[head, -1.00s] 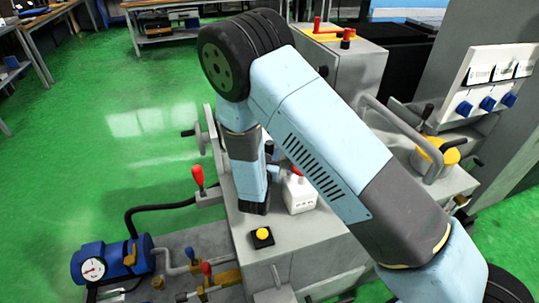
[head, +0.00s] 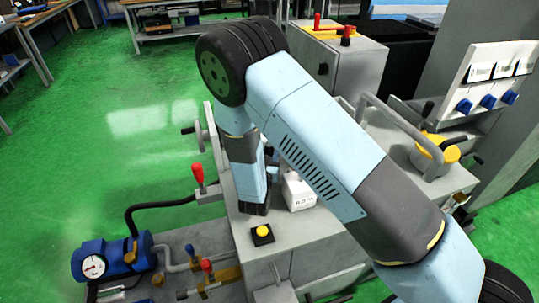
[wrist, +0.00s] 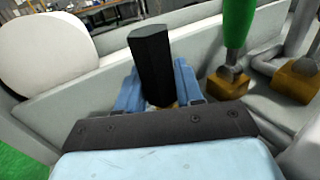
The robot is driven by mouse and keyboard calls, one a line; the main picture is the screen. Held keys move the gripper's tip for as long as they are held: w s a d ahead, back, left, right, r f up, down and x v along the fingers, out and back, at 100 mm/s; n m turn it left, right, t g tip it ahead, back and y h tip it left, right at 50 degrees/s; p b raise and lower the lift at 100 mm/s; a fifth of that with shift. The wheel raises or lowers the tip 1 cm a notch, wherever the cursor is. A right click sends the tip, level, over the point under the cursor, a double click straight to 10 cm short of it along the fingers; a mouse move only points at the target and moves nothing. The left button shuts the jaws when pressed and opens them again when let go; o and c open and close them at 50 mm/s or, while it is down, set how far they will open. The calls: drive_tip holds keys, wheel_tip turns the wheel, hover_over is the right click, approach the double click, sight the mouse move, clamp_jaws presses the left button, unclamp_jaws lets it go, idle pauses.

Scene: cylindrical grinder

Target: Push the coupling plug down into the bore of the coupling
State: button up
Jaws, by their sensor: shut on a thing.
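In the wrist view my gripper (wrist: 160,95) has its two blue fingers on either side of a dark, faceted upright piece (wrist: 150,55), which seems to be the coupling plug. The fingers are shut on it, and it stands up above them. A small yellowish part shows low between the fingers; I cannot tell whether it belongs to the coupling. The coupling and its bore cannot be made out. In the head view my arm hangs down over the grey machine top, and its own links hide the plug and any contact with the coupling.
A white box (head: 299,193) and a black box with a yellow button (head: 263,235) are close to my lowered arm. A red lever (head: 198,175) stands to its left. Brass valves (wrist: 228,84) and a large white round part (wrist: 40,48) flank the gripper.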

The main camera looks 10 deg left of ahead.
drive_tip(key=shift+f, duration=1.35)
drive_tip(key=o, duration=1.2)
wheel_tip(320, 180, up, 10)
drive_tip(key=shift+r, duration=0.1)
idle(0.3)
